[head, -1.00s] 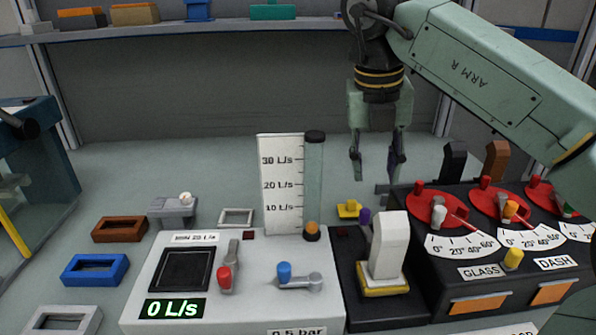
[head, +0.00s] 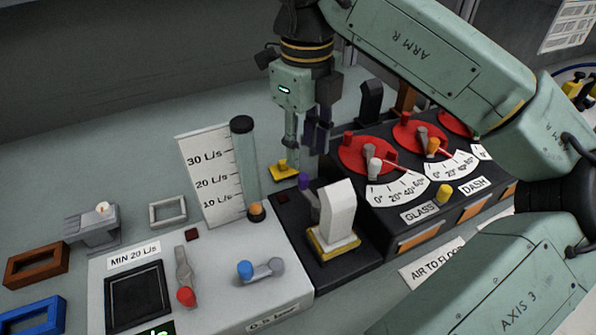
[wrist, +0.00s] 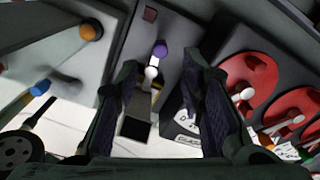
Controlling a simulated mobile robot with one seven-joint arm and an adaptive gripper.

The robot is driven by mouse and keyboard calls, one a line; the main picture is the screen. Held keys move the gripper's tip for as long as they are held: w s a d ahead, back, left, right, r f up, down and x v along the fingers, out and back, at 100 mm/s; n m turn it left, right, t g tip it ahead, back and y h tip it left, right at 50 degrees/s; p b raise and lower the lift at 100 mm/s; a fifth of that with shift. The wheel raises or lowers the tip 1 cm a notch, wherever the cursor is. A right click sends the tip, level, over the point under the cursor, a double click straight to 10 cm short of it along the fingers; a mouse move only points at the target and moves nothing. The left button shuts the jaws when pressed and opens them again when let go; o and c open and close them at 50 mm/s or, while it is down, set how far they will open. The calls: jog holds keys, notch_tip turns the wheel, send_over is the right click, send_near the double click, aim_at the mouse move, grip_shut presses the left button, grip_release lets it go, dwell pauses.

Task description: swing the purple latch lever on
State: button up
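The purple latch lever (head: 305,182) stands on a black module beside a white upright block (head: 338,208) with a yellow base. In the wrist view its purple knob (wrist: 161,48) shows ahead of and between my fingers, with a small white ball below it. My gripper (head: 304,147) is open and empty just behind and above the lever in the head view. In the wrist view my gripper's two dark fingers (wrist: 163,78) stand wide apart. I see no contact with the lever. The lever's lower part is partly hidden by the white block.
To the right is a black panel with red dials (head: 367,154) and handles close by my fingers. To the left is a grey panel (head: 222,272) with a red-tipped lever, a blue-knobbed lever and a flow tube (head: 246,165). A yellow piece (head: 284,170) lies behind.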

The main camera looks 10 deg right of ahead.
aim_at(304, 176)
notch_tip(304, 176, down, 7)
jog(key=b, duration=0.3)
jog(key=shift+r, duration=0.1)
grip_shut()
dwell(0.4)
